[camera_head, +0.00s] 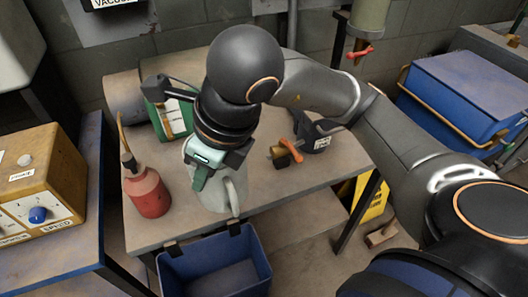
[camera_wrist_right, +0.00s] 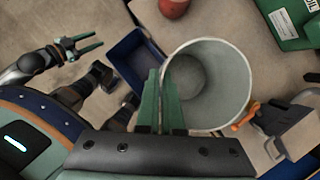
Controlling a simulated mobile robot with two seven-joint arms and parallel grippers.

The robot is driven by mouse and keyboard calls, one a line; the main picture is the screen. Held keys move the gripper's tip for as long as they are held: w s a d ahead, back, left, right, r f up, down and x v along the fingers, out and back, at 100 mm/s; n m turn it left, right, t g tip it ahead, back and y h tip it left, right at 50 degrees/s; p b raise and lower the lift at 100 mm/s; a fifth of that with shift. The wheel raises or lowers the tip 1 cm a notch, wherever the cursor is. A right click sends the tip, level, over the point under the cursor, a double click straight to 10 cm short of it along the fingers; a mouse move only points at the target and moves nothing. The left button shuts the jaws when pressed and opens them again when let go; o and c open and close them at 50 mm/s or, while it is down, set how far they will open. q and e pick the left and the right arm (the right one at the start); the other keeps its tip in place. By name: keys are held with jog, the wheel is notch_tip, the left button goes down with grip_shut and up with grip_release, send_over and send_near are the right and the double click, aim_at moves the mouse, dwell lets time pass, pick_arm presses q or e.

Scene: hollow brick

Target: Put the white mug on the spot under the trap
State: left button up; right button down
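The white mug (camera_head: 214,198) is at the front of the workbench in the head view, its handle toward the right front. In the right wrist view I look down into the empty mug (camera_wrist_right: 215,85). My right gripper (camera_head: 200,182) is shut on its near wall, one finger outside and one inside; its fingers (camera_wrist_right: 161,98) straddle the rim. I cannot tell whether the mug touches the bench. An olive cylinder with a red tap (camera_head: 368,16) hangs at the upper right, possibly the trap; no marked spot shows below it. My left gripper (camera_wrist_right: 82,47) is open and empty.
A red oil can (camera_head: 148,193) stands left of the mug, a green box (camera_head: 172,118) behind it. A brass valve with an orange handle (camera_head: 285,155) lies to the right. A blue bin (camera_head: 215,262) hangs at the bench's front edge (camera_head: 150,243).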

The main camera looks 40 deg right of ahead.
jog(key=w+d+f, duration=0.3)
jog(key=w+f, duration=0.3)
jog(key=w+d+f, duration=0.3)
jog(key=w+f, duration=0.3)
jog(key=f, duration=0.1)
jog(key=shift+w+d, duration=0.2)
jog(key=shift+d, duration=0.1)
jog(key=shift+f, duration=0.15)
jog(key=c, duration=1.1)
grip_release()
